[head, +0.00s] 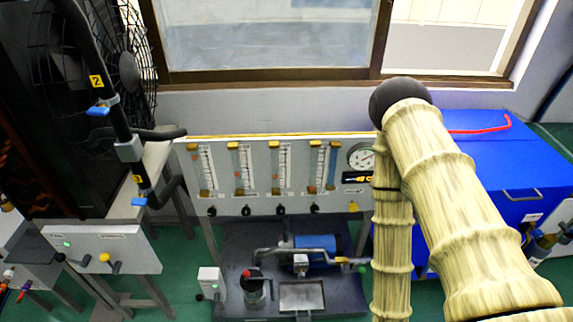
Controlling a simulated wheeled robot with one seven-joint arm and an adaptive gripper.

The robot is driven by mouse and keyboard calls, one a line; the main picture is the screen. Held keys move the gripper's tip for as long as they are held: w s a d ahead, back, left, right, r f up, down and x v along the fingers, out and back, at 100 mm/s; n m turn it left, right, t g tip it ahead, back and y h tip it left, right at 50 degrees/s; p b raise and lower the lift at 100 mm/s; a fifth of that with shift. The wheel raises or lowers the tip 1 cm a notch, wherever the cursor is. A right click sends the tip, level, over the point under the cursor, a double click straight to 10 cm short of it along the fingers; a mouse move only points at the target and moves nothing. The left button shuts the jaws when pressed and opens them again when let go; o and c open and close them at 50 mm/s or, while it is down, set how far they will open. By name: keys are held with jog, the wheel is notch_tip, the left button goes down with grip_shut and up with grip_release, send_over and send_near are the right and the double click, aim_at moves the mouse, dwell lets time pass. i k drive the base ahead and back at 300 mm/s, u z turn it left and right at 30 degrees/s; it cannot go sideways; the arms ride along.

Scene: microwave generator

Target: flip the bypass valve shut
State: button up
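I cannot tell from any readable label which valve is the bypass valve. A black pipe at the upper left carries an upper blue valve handle (98,110) and a lower blue valve handle (139,201), each near a yellow tag. A small yellow-green handle (362,268) shows at the pipe end beside the blue pump. My arm rises from the lower right, bends at a dark elbow, and runs down out of the picture. My gripper is not in view.
A flowmeter panel (228,203) with a round gauge (362,157) stands in the middle. Below it, a blue pump (318,247) sits on a dark bench (230,240). A blue chest (505,155) stands at the right, partly behind my arm. A caged fan (125,70) is upper left.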

aim_at(105, 257)
jog(key=u, duration=0.65)
jog(key=k, duration=1.05)
jog(key=u, duration=1.05)
jog(key=i, duration=0.5)
